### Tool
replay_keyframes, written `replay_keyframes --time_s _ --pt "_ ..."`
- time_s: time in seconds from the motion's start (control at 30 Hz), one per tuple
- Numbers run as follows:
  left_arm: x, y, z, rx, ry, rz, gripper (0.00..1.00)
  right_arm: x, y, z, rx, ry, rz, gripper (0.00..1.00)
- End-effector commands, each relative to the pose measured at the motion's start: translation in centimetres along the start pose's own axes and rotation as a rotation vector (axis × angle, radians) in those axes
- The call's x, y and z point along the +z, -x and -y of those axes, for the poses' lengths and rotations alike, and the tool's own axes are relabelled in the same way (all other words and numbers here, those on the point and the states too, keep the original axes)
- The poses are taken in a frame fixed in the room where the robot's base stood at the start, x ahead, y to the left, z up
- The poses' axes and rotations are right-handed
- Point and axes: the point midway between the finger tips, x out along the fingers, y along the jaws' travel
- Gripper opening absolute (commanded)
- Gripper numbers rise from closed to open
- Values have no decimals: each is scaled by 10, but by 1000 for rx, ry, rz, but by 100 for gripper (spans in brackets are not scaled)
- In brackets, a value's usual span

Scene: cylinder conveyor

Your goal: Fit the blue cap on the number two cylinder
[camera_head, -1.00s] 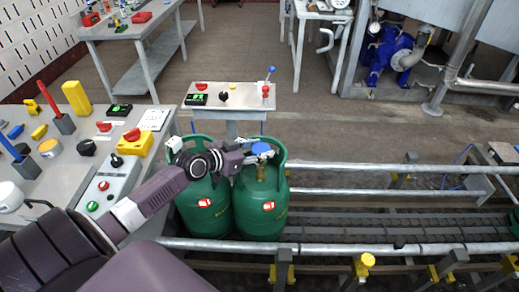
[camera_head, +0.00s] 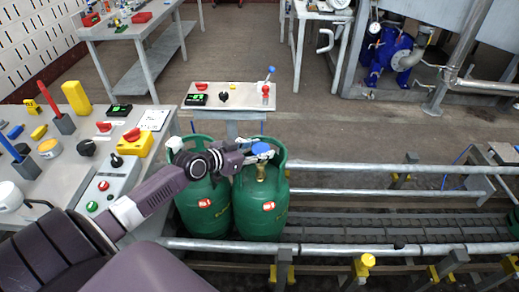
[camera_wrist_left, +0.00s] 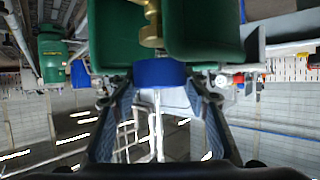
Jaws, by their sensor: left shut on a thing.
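Two green gas cylinders stand side by side on the conveyor, a left one (camera_head: 203,208) and a right one (camera_head: 262,212). I cannot read a number two on either. My left gripper (camera_head: 262,154) reaches into the top collar of the right cylinder. It is shut on the blue cap (camera_head: 262,148), which also shows between the fingers in the left wrist view (camera_wrist_left: 160,73). The cap is right over the brass valve (camera_head: 261,172), which shows in the wrist view too (camera_wrist_left: 151,30). I cannot tell whether cap and valve touch. My right gripper is out of view.
A control panel on a stand (camera_head: 228,96) is behind the cylinders. A workbench with tools and switches (camera_head: 98,160) is at the left. Grey rails (camera_head: 350,167) run along the conveyor, whose rollers (camera_head: 400,226) are clear to the right of the cylinders.

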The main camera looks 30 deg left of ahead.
Motion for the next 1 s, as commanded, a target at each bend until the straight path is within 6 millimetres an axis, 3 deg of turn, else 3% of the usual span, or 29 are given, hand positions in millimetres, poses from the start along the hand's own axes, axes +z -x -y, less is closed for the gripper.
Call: replay_keyframes --time_s 1.0 --pt "21 -9 0 0 1 -1 26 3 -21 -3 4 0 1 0"
